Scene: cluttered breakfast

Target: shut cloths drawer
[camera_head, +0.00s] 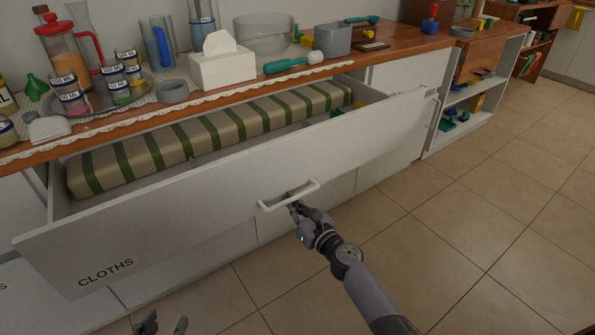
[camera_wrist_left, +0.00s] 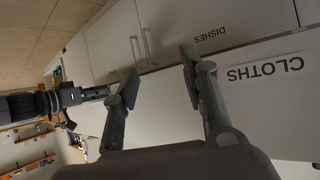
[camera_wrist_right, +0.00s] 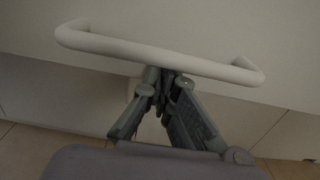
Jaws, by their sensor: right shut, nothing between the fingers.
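The cloths drawer (camera_head: 200,208) is pulled out, its white front labelled CLOTHS; the label also shows in the left wrist view (camera_wrist_left: 265,72). A striped green and beige cloth bundle (camera_head: 205,135) lies inside. The white bar handle (camera_head: 289,196) sits at the middle of the front. My right gripper (camera_head: 293,197) is at the handle, its fingertips together just under the bar; the handle also shows in the right wrist view (camera_wrist_right: 150,52). I cannot tell whether the fingertips touch it. My left gripper (camera_head: 160,327) is at the bottom edge, fingers apart and empty in the left wrist view (camera_wrist_left: 160,80).
The wooden countertop (camera_head: 385,43) above the drawer carries a tissue box (camera_head: 221,66), a glass bowl (camera_head: 263,36), a tray of jars and a red-lidded pitcher (camera_head: 60,52). Open shelves (camera_head: 470,95) stand to the right. The tiled floor (camera_head: 480,220) in front is clear.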

